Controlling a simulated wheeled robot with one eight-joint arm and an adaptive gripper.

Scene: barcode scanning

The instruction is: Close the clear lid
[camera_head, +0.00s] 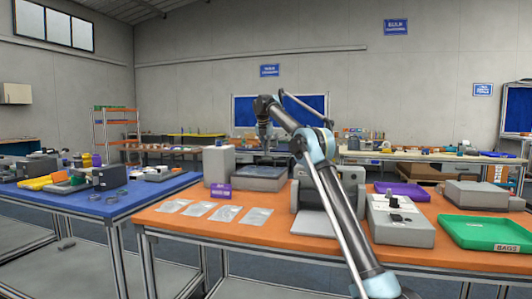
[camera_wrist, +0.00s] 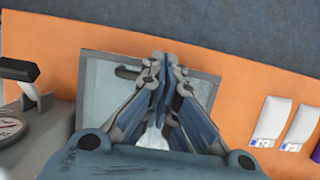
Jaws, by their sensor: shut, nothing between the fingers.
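A grey box (camera_head: 252,183) stands on the orange table, left of my arm. A pale, glassy framed panel (camera_wrist: 100,72), which looks like the clear lid, shows in the wrist view with a dark handle (camera_wrist: 128,72) near its far edge. I cannot tell the lid's exact angle. My gripper (camera_head: 266,150) points down over the box in the head view. In the wrist view my gripper (camera_wrist: 160,58) has its fingertips together and empty, in front of the panel and right of the handle. The fingers hide the panel's middle. Contact cannot be told.
A grey upright unit (camera_head: 219,164) stands left of the box. A grey device (camera_head: 400,220) and a green tray (camera_head: 482,232) are to the right. A blue table (camera_head: 90,204) stands left.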

